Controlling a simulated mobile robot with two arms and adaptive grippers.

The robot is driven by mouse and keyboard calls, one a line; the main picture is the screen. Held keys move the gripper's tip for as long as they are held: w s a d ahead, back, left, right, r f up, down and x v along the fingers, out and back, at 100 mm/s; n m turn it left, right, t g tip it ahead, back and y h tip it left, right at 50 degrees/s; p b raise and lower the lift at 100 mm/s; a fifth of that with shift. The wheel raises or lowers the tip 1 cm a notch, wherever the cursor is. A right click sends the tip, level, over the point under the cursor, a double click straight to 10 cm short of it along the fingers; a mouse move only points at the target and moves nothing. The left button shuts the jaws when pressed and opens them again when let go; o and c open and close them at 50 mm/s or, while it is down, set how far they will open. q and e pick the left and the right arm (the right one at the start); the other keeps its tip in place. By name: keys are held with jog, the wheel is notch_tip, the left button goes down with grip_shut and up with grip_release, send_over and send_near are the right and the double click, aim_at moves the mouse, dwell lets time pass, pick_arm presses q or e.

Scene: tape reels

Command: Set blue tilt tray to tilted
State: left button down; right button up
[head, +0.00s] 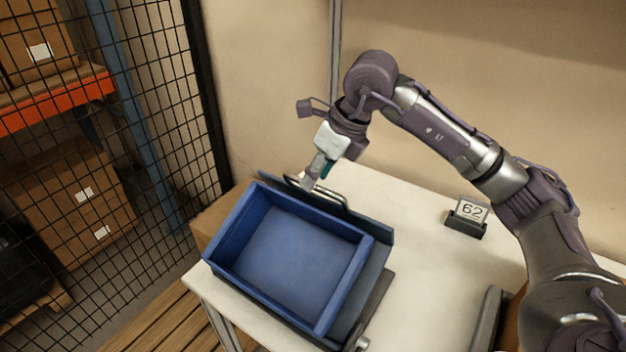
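The blue tilt tray (292,252) is empty and sits on a dark base (374,292) at the left end of the white table (430,255). I cannot tell its exact tilt from this view. My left gripper is out of view.
A sign reading 62 (470,211) stands in a dark holder on the table to the right. A black mesh fence (150,120) stands at the left, with shelved cardboard boxes (75,200) behind it. The wall is close behind the table. Bare tabletop lies between tray and sign.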

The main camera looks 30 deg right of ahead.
jog(key=v, duration=0.9)
jog(key=shift+d+r, duration=0.15)
jog(key=shift+r, duration=0.1)
jog(key=shift+s, duration=0.1)
